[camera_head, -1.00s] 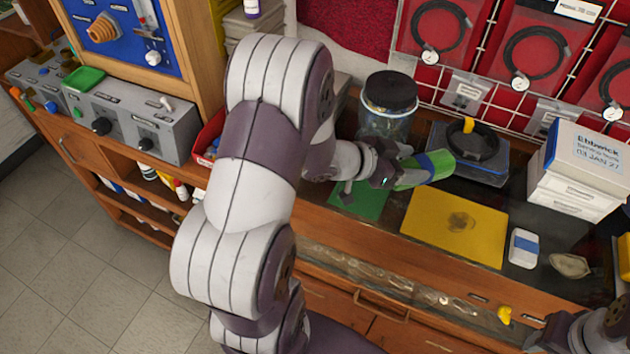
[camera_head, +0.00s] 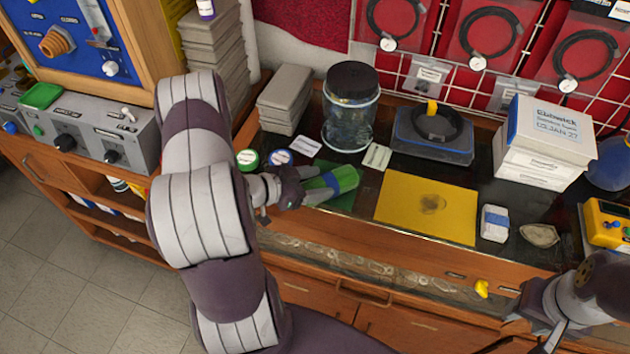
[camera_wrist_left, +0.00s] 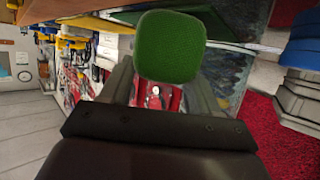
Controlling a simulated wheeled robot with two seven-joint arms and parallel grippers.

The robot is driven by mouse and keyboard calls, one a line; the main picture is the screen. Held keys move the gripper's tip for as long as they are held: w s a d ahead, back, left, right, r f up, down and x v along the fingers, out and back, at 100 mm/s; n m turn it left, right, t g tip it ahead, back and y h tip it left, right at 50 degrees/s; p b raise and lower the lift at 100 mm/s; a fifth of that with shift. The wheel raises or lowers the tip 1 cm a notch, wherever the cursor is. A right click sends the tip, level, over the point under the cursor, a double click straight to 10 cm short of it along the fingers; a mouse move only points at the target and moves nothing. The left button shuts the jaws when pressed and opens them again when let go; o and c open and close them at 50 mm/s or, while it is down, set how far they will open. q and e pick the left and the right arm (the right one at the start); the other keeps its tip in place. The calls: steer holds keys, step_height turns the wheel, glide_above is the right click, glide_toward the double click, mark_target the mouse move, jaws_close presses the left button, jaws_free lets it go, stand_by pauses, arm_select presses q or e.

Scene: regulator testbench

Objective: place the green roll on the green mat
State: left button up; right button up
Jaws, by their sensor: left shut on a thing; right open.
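The green roll (camera_head: 343,178) has a blue band and is held by my left gripper (camera_head: 318,186). The left gripper is shut on it, over or at the green mat (camera_head: 343,201) on the dark bench top. The roll and gripper cover part of the mat, and I cannot tell whether the roll touches it. In the left wrist view the green end of the roll (camera_wrist_left: 169,46) shows between the fingers. My right gripper (camera_head: 535,335) is at the lower right, partly cut off, away from the roll.
A yellow mat (camera_head: 427,206) lies right of the green mat. A glass jar with a black lid (camera_head: 351,105), a grey stack (camera_head: 289,100) and two round lids (camera_head: 263,158) stand behind. A blue tray (camera_head: 432,140), white boxes (camera_head: 542,143) and a white-blue block (camera_head: 494,223) are further right.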

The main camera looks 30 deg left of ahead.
arm_select(q)
steer(key=o, duration=1.2)
steer(key=shift+c, duration=0.2)
